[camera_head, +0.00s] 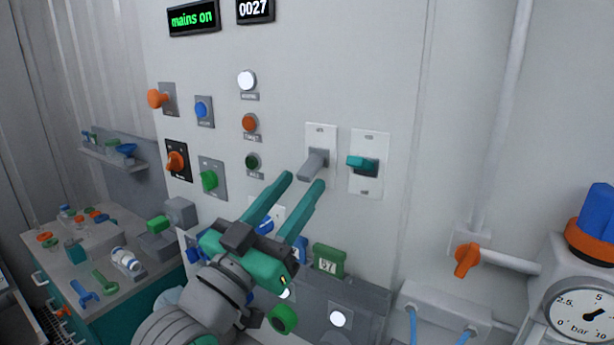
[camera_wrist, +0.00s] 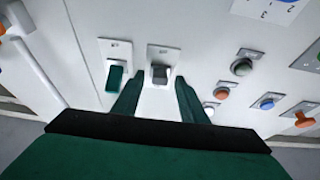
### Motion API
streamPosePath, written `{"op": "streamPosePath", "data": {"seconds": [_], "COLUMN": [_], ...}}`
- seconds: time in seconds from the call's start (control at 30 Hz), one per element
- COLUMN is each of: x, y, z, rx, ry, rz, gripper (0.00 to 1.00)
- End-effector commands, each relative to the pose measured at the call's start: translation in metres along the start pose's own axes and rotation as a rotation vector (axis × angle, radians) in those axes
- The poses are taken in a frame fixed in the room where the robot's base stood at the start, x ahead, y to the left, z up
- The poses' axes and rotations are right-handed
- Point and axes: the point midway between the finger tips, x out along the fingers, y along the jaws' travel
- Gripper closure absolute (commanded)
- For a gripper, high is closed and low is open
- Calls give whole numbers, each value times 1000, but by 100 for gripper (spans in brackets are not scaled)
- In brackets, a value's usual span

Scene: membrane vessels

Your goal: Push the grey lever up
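The grey lever (camera_head: 313,165) sticks out of a white switch plate (camera_head: 328,136) on the panel, tilted a little downward in the head view. My gripper (camera_head: 303,183) is in front of the panel, just below the lever's tip, with its two teal fingers apart and nothing between them that I can see held. In the wrist view the grey lever (camera_wrist: 159,74) appears in the gap between the fingertips (camera_wrist: 159,82). I cannot tell whether a finger touches it.
A teal lever (camera_head: 362,163) on its own plate is close to the right of the grey one. Buttons and knobs, including a green knob (camera_head: 209,180), are to the left. A pipe with an orange valve handle (camera_head: 467,259) is at the right. A bench (camera_head: 150,283) stands at lower left.

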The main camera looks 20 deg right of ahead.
Motion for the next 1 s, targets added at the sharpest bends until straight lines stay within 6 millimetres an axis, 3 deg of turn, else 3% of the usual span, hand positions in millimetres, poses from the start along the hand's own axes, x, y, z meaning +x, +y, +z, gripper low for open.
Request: {"op": "streamPosePath", "data": {"seconds": [0.1, 0.3, 0.63, 0.8, 1.0], "x": [18, 34, 37, 37, 36], "y": [1, 0, 0, 0, 0], "z": [0, 0, 0, 0, 0], "rx": [0, -1, 0, 0, 1], "ry": [0, 0, 0, 0, -3], "rz": [2, 0, -1, -1, -1], "gripper": [61, 61, 61, 99, 100]}}
